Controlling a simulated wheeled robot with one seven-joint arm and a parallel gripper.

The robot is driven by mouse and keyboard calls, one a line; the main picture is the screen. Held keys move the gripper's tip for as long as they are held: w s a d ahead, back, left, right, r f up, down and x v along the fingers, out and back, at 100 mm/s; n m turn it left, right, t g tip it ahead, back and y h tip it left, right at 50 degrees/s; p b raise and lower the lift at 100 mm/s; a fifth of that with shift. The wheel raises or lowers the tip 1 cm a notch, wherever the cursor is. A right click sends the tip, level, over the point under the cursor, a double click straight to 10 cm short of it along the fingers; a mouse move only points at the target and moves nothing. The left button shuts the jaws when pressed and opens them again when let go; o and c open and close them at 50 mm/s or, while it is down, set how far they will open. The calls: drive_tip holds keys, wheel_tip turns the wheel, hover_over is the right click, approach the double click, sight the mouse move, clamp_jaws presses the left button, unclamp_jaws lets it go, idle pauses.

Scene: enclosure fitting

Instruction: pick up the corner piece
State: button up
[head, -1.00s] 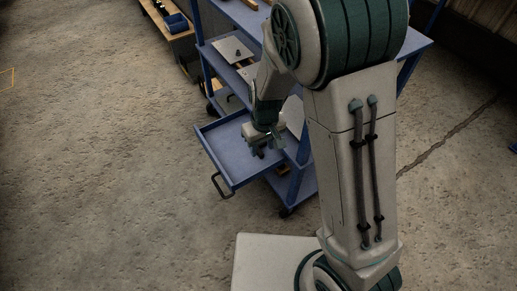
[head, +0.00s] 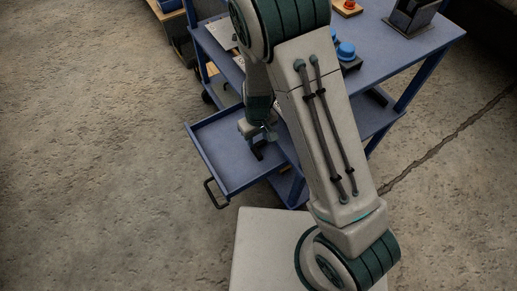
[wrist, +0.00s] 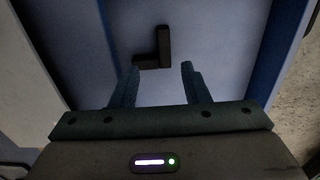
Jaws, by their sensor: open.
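The corner piece (wrist: 161,47) is a dark L-shaped block lying on the blue floor of the pulled-out drawer (head: 222,155). In the wrist view it lies just beyond my fingertips, in line with the gap between them. My gripper (wrist: 158,68) is open and empty, with its two teal fingers apart and pointing at the piece. In the head view my gripper (head: 264,138) is over the right part of the drawer. There my arm hides part of the drawer, and I cannot clearly tell the piece from the fingers.
The drawer has raised walls, and one wall (wrist: 268,60) runs along the right of the wrist view. A black handle (head: 214,195) sticks out in front. The blue cart's top (head: 408,55) carries blue-topped items (head: 346,50) and a dark stand (head: 410,17). Open concrete floor lies left.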

sight(256, 151)
drive_tip(key=f, duration=0.2)
drive_tip(key=f+b, duration=0.1)
drive_tip(key=f, duration=0.1)
drive_tip(key=f+b, duration=0.1)
drive_tip(key=f, duration=0.1)
drive_tip(key=shift+s+a+f, duration=0.2)
drive_tip(key=shift+s+f, duration=0.05)
drive_tip(key=shift+f, duration=0.15)
clamp_jaws()
